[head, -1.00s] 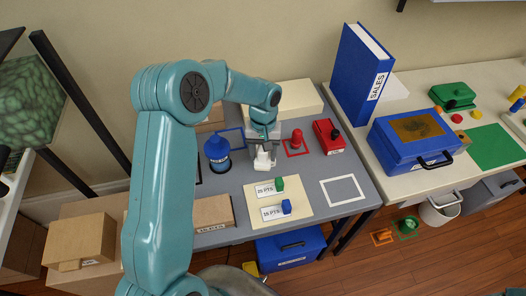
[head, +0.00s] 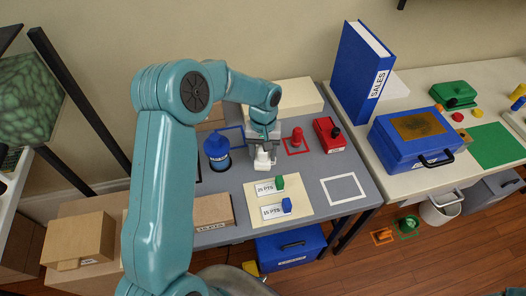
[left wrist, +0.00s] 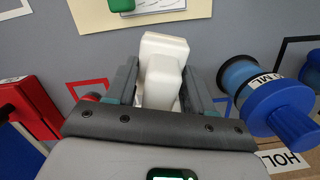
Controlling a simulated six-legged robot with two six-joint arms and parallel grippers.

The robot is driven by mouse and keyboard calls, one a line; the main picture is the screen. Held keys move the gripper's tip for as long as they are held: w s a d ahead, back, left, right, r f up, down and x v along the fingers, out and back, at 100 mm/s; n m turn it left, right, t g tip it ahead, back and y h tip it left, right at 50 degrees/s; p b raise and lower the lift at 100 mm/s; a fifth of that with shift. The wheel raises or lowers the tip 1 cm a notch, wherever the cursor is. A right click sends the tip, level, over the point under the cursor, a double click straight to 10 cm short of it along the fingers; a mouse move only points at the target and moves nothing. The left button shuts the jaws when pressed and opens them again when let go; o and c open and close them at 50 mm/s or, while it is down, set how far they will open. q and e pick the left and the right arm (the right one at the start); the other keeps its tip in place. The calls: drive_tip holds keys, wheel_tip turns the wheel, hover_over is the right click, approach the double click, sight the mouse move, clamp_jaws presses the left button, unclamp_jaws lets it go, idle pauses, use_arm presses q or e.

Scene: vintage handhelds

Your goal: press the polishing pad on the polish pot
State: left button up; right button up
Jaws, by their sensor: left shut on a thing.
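My left gripper (head: 264,147) is over the grey bench and shut on a white, block-like thing (head: 263,161), which I take for the polishing pad. In the left wrist view the white thing (left wrist: 165,48) stands between the two fingers of the left gripper (left wrist: 160,88). Its underside is hidden, so I cannot tell whether it touches anything below. I cannot tell for sure which thing is the polish pot. A blue, labelled container with a blue top (head: 217,150) stands left of the gripper. My right gripper is not in view.
Right of the gripper are a small red thing (head: 297,137) in a red outline and a red box (head: 328,134) with a black knob. In front lies a cream sheet (head: 300,203) with green and blue pieces. An empty white-outlined square (head: 343,190) is clear at front right.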

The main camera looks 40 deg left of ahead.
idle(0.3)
use_arm(q)
drive_tip(key=shift+r+p, duration=2.6)
drive_tip(key=shift+r, duration=1.45)
drive_tip(key=shift+d, duration=0.1)
drive_tip(key=s+d+r+m, duration=0.1)
drive_tip(key=d+m, duration=0.2)
drive_tip(key=d, duration=0.3)
drive_tip(key=d+r+m+b, duration=0.1)
drive_tip(key=d+r+m, duration=0.1)
drive_tip(key=d, duration=0.3)
drive_tip(key=shift+s+d+r+m+y, duration=0.3)
drive_tip(key=shift+s+d+m+y, duration=0.1)
drive_tip(key=shift+m, duration=0.3)
